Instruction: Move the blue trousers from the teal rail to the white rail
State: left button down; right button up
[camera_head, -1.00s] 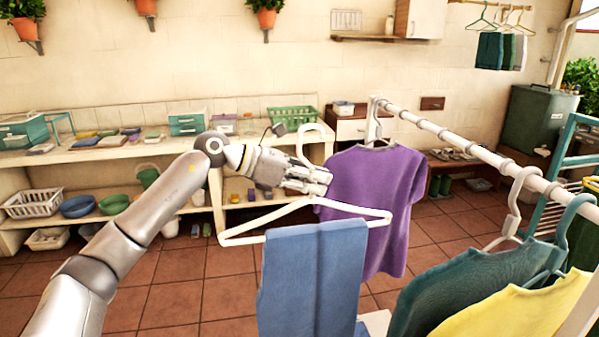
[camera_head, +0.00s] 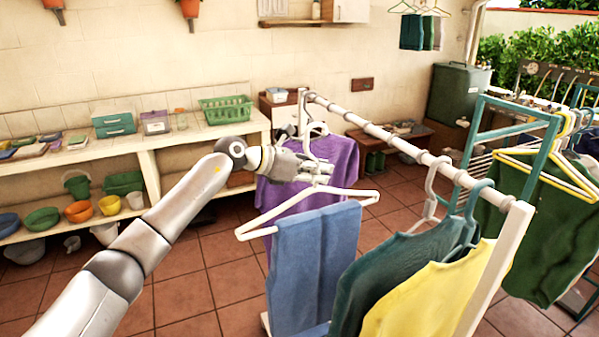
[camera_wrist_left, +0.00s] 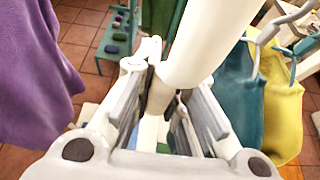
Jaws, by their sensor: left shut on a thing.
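My left gripper (camera_head: 322,172) is shut on the white hanger (camera_head: 257,226) just below its hook. The blue trousers (camera_head: 312,262) hang folded over the hanger's bar. In the left wrist view a white hanger part (camera_wrist_left: 192,45) runs up from between the fingers. The hook stands above the gripper, left of the white rail (camera_head: 385,137) in the picture; I see no contact between them. The teal rail (camera_head: 510,112) stands at the right. My right gripper is not in view.
A purple shirt (camera_head: 335,158) hangs at the white rail's far end, behind my gripper. A teal garment (camera_head: 400,270) and a yellow garment (camera_head: 425,300) hang at its near end. A dark green garment (camera_head: 545,235) hangs on a yellow hanger at the right. Shelves line the back left.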

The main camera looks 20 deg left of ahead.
pick_arm(q)
jog(key=w+d+b, duration=0.2)
jog(key=w+d, duration=0.6)
jog(key=shift+w+d, duration=0.25)
jog(key=shift+d, duration=0.1)
jog(key=shift+w+d+b, duration=0.4)
jog(key=shift+w+d, duration=0.25)
jog(key=shift+d, duration=0.1)
jog(key=shift+f, duration=0.15)
